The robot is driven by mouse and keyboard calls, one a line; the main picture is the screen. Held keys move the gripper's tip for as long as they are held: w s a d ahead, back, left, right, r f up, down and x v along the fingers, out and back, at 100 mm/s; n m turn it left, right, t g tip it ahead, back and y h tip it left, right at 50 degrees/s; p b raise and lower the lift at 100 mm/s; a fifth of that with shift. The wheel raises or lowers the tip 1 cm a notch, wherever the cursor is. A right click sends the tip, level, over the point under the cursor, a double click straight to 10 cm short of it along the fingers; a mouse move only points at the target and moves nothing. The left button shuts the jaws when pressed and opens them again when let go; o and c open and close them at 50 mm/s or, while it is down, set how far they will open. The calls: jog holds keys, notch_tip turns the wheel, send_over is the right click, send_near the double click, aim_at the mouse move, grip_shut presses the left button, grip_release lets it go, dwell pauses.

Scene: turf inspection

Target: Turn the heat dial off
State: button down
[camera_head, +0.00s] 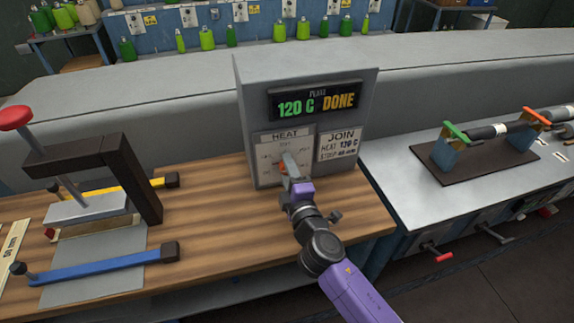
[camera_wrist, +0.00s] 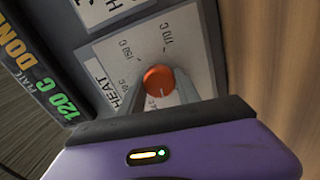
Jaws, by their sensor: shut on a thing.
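The heat dial is a round orange-red knob (camera_wrist: 159,80) on a white panel marked HEAT (camera_head: 286,138). In the wrist view it sits between my two grey fingers, with printed temperature marks around it. My gripper (camera_head: 287,163) is shut on the knob in front of the grey control box (camera_head: 246,100). In the head view the gripper mostly hides the knob. The box's display (camera_head: 317,101) reads PLATE, 120 C and DONE. A pale pointer line shows on the knob, but I cannot tell which mark it points to.
A JOIN card (camera_head: 339,145) is right of the dial. A press (camera_head: 95,170) with a red-knobbed lever stands left on the wooden bench (camera_head: 215,215), near a yellow bar and a blue bar (camera_head: 95,266). A metal table (camera_head: 420,200) holding a clamp fixture stands right.

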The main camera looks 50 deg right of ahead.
jog(key=n, duration=0.2)
jog(key=n+p, duration=0.1)
jog(key=n, duration=0.3)
jog(key=shift+s+d+r+p, duration=0.1)
jog(key=shift+d+r+p, duration=0.15)
jog(key=shift+p, duration=0.15)
jog(key=shift+n, duration=0.3)
jog(key=c, duration=0.9)
grip_release()
jog(key=shift+o, duration=0.2)
jog(key=shift+f, duration=0.15)
jog(key=shift+a, duration=0.15)
jog(key=b+v, duration=0.2)
jog(key=v, duration=0.5)
jog(key=shift+s+a, duration=0.2)
jog(key=shift+s, duration=0.1)
